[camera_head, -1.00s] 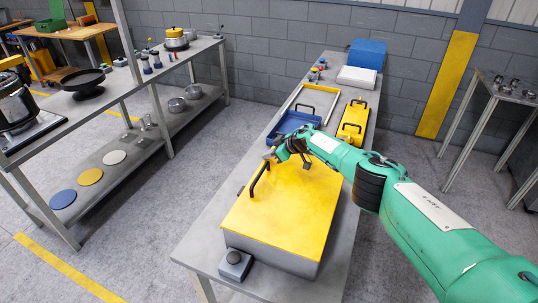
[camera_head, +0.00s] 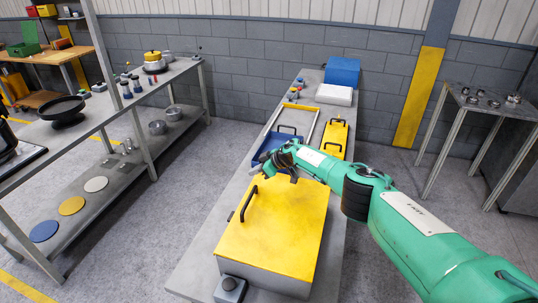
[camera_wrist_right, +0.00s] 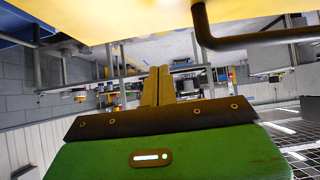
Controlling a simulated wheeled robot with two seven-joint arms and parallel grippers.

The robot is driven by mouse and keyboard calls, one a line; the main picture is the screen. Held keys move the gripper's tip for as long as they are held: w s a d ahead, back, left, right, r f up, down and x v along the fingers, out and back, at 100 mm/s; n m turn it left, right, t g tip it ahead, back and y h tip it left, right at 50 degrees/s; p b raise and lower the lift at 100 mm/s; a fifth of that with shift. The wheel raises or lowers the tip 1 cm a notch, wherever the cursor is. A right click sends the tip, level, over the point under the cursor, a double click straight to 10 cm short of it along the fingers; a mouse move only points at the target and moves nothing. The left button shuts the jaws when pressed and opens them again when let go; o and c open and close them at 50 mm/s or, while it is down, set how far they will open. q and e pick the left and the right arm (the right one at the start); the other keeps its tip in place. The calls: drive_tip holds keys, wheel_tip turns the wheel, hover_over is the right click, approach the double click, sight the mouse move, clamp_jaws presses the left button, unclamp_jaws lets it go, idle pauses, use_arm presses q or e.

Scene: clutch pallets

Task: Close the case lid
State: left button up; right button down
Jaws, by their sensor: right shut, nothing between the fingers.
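The case is a grey box (camera_head: 268,279) with a yellow lid (camera_head: 277,230), on the near part of the long grey table in the head view. The lid lies flat over the box, and no gap shows along the near edge. A black bar handle (camera_head: 248,206) stands on the lid's left side. My right gripper (camera_head: 272,170) is over the lid's far edge, apart from the handle. In the right wrist view its two fingers (camera_wrist_right: 156,85) are together and empty, with the yellow lid (camera_wrist_right: 90,18) and the dark handle (camera_wrist_right: 255,38) close by. My left gripper is out of view.
A small grey box with a round knob (camera_head: 230,288) sits against the case's near left corner. Beyond the case are a blue tray (camera_head: 270,147) and a yellow case (camera_head: 334,138). A shelf (camera_head: 110,108) stands left across a clear floor aisle.

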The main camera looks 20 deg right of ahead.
drive_tip(key=v, duration=0.2)
drive_tip(key=p+v, duration=0.1)
drive_tip(key=v, duration=0.1)
drive_tip(key=shift+d+r, duration=0.25)
drive_tip(key=shift+d, duration=0.2)
drive_tip(key=v, duration=0.4)
drive_tip(key=shift+r, duration=0.5)
drive_tip(key=shift+s, duration=0.1)
